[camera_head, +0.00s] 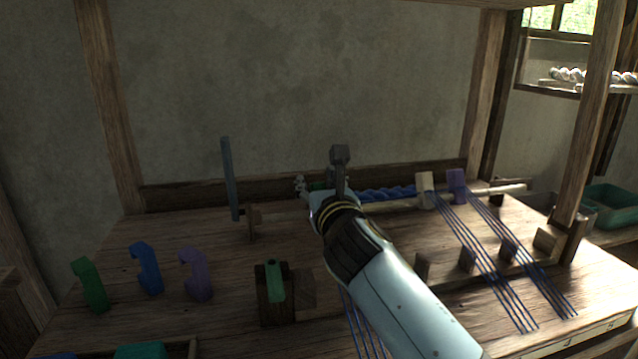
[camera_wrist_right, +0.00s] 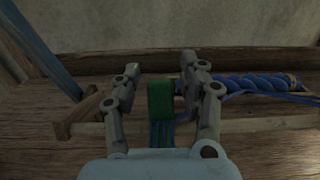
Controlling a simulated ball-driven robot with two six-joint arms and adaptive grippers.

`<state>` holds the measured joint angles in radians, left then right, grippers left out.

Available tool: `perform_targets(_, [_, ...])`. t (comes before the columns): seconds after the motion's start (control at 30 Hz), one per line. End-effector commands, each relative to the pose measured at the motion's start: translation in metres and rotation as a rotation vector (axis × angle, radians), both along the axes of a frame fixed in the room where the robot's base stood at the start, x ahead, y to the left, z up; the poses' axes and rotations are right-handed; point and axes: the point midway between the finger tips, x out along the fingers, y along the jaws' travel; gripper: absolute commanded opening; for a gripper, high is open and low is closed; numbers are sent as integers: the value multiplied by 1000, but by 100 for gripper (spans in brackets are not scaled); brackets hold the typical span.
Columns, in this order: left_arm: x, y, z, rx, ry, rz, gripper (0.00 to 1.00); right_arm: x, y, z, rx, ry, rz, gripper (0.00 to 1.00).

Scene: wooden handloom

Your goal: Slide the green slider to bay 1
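The green slider (camera_wrist_right: 160,100) sits on the rail with blue threads hanging below it. My right gripper (camera_head: 340,158) is open over the rail. In the right wrist view, its two fingers (camera_wrist_right: 160,68) stand on either side of the green slider, with a clear gap on the left and a smaller one on the right. My left gripper is not in view.
A cream slider (camera_head: 425,188) and a purple slider (camera_head: 457,184) stand further right on the rod, past a blue twisted yarn (camera_head: 385,193). Green (camera_head: 90,284), blue (camera_head: 146,268) and purple (camera_head: 195,273) hooked pieces stand at left. An upright blue-grey bar (camera_head: 230,178) rises behind.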

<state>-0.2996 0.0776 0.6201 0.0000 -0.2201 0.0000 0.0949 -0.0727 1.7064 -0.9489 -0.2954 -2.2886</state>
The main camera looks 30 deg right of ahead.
Motion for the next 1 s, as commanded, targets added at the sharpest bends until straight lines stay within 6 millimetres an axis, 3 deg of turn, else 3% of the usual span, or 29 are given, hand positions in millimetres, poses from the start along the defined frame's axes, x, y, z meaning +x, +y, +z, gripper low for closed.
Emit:
perform_targets(0.33, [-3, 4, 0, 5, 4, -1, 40, -4, 1, -1, 0, 1, 0, 48])
perform_targets(0.7, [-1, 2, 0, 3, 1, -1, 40, -61, 15, -1, 2, 1, 0, 48])
perform_targets(1.0, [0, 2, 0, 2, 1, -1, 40, -73, 18, 0, 0, 0, 0, 48])
